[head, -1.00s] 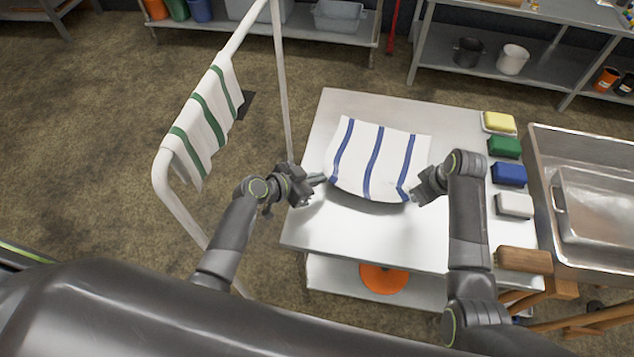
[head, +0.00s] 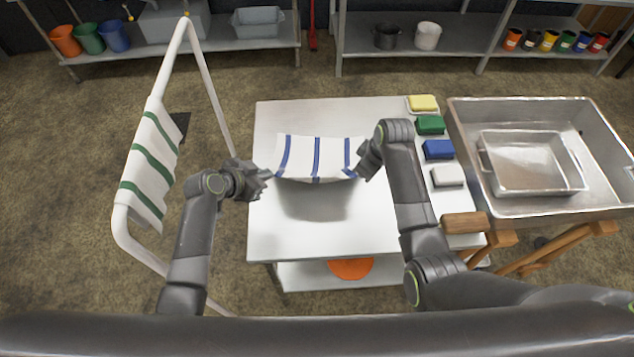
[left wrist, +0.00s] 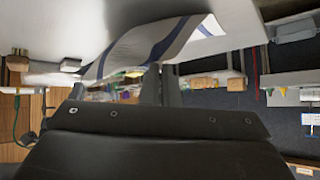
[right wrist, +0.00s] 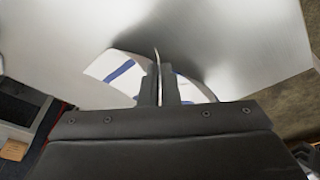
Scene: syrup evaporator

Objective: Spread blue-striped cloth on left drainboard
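The blue-striped cloth (head: 301,155) is white with blue stripes and hangs over the steel drainboard (head: 320,235) left of the sink. Its near edge is raised, with a shadow below it. My left gripper (head: 268,174) is at its near left corner, fingers close together on the cloth, which also shows in the left wrist view (left wrist: 150,45). My right gripper (head: 362,171) is at the near right corner. In the right wrist view the cloth edge (right wrist: 122,68) runs between its nearly closed fingers. Whether the far edge touches the drainboard I cannot tell.
Yellow (head: 423,103), green (head: 430,125), blue (head: 438,149) and white (head: 447,176) blocks line the drainboard's right side. The sink (head: 460,108) holds a steel pan (head: 530,160). A white rack (head: 200,85) with a green-striped cloth (head: 150,170) stands left. The front drainboard is clear.

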